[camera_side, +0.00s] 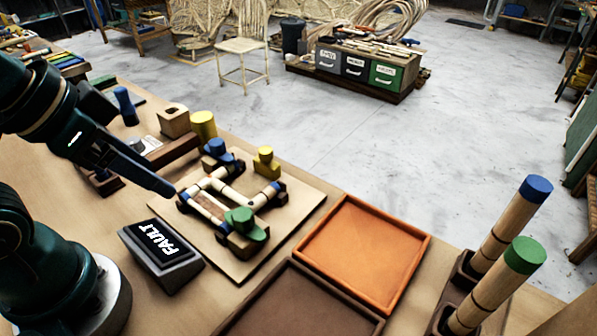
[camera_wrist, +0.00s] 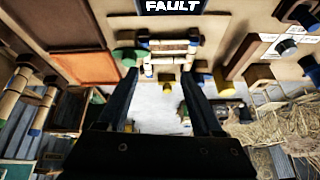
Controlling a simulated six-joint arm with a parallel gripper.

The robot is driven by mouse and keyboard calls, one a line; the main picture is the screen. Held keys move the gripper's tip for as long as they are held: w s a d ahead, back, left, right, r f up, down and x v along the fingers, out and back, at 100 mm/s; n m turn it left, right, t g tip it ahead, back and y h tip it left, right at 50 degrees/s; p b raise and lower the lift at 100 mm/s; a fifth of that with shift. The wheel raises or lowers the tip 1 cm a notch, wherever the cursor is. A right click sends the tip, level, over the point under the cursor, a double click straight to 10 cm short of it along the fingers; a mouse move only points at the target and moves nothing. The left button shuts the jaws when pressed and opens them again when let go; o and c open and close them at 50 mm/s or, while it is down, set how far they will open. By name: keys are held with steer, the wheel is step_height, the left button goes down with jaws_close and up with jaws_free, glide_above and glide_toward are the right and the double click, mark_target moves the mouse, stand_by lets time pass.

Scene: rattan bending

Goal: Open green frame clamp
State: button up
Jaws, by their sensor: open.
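The green frame clamp (camera_side: 243,222) has a green knob on a wooden block. It sits at the near corner of a pale rattan frame (camera_side: 205,205) on a wooden board. A blue clamp (camera_side: 217,148) and a yellow one (camera_side: 266,161) stand at other sides of the frame. My gripper (camera_side: 168,188) points at the frame from the left, apart from the green clamp. In the wrist view my gripper (camera_wrist: 160,76) has its two fingers spread with nothing between them. A green part (camera_wrist: 126,53) shows near the left fingertip.
A display reading FAULT (camera_side: 165,245) stands in front of the board. An orange tray (camera_side: 365,252) and a brown tray (camera_side: 300,305) lie to the right, both empty. Banded rods (camera_side: 510,225) stand in a dark holder at far right. A yellow cylinder (camera_side: 203,125) stands behind the frame.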

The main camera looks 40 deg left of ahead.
steer(key=w+d+r+m+g, duration=0.2)
steer(key=w+m, duration=0.3)
steer(key=m, duration=0.3)
steer(key=m+g, duration=0.3)
steer(key=m, duration=0.1)
glide_above(242, 213)
step_height(242, 213, down, 6)
steer(key=shift+w+a+r, duration=0.1)
steer(key=shift+w+r, duration=0.05)
steer(key=shift+r, duration=0.05)
steer(key=shift+s+f+g, duration=0.2)
steer(key=shift+f+g, duration=0.1)
steer(key=shift+f, duration=2.5)
steer(key=shift+c, duration=0.4)
jaws_close()
